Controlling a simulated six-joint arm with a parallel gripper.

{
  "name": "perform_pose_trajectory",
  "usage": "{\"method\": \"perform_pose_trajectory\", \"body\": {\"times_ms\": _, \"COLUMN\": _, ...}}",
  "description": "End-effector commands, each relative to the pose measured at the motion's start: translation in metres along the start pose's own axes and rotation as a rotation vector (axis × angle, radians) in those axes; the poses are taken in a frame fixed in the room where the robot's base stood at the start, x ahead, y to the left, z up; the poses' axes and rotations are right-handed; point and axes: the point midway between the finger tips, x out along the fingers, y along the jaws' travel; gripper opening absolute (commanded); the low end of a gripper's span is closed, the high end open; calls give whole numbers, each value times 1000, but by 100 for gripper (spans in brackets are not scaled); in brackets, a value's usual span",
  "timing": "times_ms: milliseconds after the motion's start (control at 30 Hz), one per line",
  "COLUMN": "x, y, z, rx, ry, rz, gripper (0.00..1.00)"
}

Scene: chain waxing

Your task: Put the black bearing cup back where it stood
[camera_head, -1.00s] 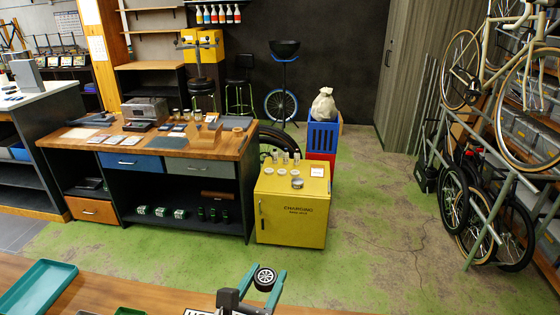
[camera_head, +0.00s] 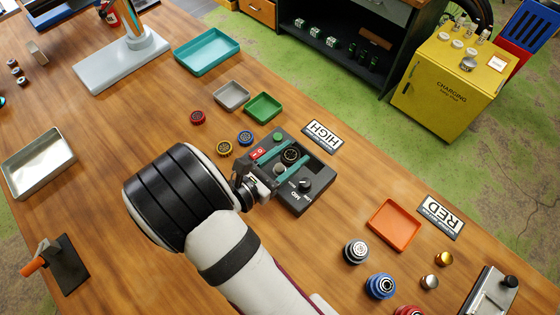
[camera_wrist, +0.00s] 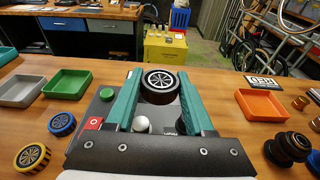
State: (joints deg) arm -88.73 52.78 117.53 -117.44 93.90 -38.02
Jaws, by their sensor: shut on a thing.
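My gripper (camera_head: 284,160) has teal fingers and is shut on the black bearing cup (camera_head: 291,155). The cup is round and black with a silver spoked face, seen between the fingertips in the wrist view (camera_wrist: 160,84). In the head view, cup and fingers overlap the dark control box (camera_head: 312,198); their height above it is hard to tell. A red cup (camera_head: 197,117), a blue cup (camera_head: 245,137) and a yellow cup (camera_head: 224,149) lie on the table left of the box. Blue (camera_wrist: 61,124) and yellow (camera_wrist: 33,157) also show in the wrist view.
A green tray (camera_head: 263,107), grey tray (camera_head: 231,95) and teal tray (camera_head: 207,51) stand beyond the cups. An orange tray (camera_head: 394,224) lies right of the box, near several round knobbed pieces. HIGH (camera_head: 322,136) and RED (camera_head: 441,216) signs lie flat.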

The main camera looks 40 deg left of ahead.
Motion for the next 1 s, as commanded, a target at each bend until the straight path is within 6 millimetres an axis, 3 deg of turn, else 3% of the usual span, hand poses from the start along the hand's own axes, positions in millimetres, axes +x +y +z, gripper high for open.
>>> {"method": "perform_pose_trajectory", "body": {"times_ms": 133, "x": -7, "y": 19, "z": -16, "rx": -1, "ry": 0, "rz": 1, "gripper": 0}}
{"method": "perform_pose_trajectory", "body": {"times_ms": 333, "x": -2, "y": 21, "z": -49, "rx": -3, "ry": 0, "rz": -1, "gripper": 0}}
{"method": "perform_pose_trajectory", "body": {"times_ms": 700, "x": 0, "y": 21, "z": -55, "rx": -1, "ry": 0, "rz": 0, "gripper": 0}}
{"method": "perform_pose_trajectory", "body": {"times_ms": 733, "x": 0, "y": 21, "z": -54, "rx": 0, "ry": 0, "rz": 0, "gripper": 58}}
{"method": "perform_pose_trajectory", "body": {"times_ms": 867, "x": 0, "y": 21, "z": -54, "rx": -1, "ry": 0, "rz": 0, "gripper": 82}}
{"method": "perform_pose_trajectory", "body": {"times_ms": 1000, "x": 0, "y": 21, "z": -54, "rx": -1, "ry": 0, "rz": 0, "gripper": 83}}
